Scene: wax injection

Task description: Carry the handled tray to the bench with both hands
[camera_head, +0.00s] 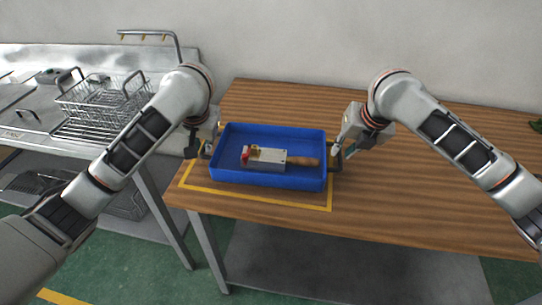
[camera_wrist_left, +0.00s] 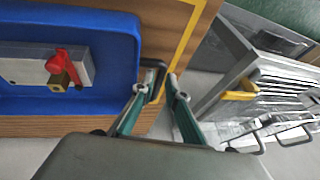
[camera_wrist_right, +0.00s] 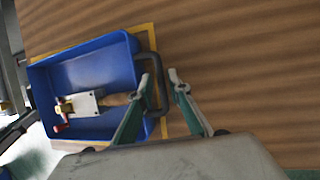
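The blue handled tray (camera_head: 268,181) sits on the wooden bench (camera_head: 420,170), mostly inside a yellow outline. A metal tool with a wooden handle and a red part (camera_head: 265,158) lies in it. My left gripper (camera_head: 201,147) is at the tray's left end. In the left wrist view its fingers (camera_wrist_left: 156,82) are apart, with the dark handle (camera_wrist_left: 158,70) close by, seemingly between them. My right gripper (camera_head: 343,148) is at the right end. In the right wrist view its fingers (camera_wrist_right: 161,76) are apart, with the other handle (camera_wrist_right: 156,62) beside or between them; contact is unclear.
A steel counter with a wire basket (camera_head: 100,99) and racks stands at the left, with a gap between it and the bench. The bench is clear behind and right of the tray.

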